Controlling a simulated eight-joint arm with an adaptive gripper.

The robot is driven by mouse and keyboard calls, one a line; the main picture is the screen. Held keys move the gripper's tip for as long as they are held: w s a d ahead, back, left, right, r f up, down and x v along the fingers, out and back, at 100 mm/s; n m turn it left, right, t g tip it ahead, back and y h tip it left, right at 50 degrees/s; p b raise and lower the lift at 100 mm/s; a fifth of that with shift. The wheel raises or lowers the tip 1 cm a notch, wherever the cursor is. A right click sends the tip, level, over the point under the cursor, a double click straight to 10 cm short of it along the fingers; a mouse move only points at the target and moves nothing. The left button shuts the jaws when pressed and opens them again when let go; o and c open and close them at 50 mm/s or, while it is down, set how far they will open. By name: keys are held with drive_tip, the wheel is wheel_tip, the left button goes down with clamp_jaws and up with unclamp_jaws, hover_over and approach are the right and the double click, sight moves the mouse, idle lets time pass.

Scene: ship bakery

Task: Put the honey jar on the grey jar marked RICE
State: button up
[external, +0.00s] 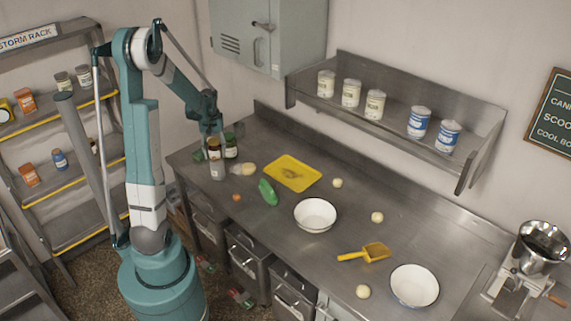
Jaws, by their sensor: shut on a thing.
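My gripper (216,164) reaches down at the back left end of the steel counter, with its fingers shut on a small jar with a brown top, which looks like the honey jar (214,147). The fingers partly cover it. I cannot tell whether it is clear of the counter. A dark jar with a green lid (231,146) stands just right of my gripper. I cannot make out a grey jar marked RICE. The labels on the wall shelf jars are too small to read, and the area behind my gripper is hidden.
A pale bottle (244,169) lies beside my gripper, near a green vegetable (268,192) and a yellow tray (293,174). White bowls (316,215), dough balls and a yellow scoop (365,253) are farther right. The wall shelf (395,124) holds cream and blue jars.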

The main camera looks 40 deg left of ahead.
sight(214, 141)
drive_tip(key=shift+f, duration=0.1)
drive_tip(key=o, duration=1.2)
drive_tip(key=shift+r, duration=6.15)
drive_tip(key=shift+d, duration=0.1)
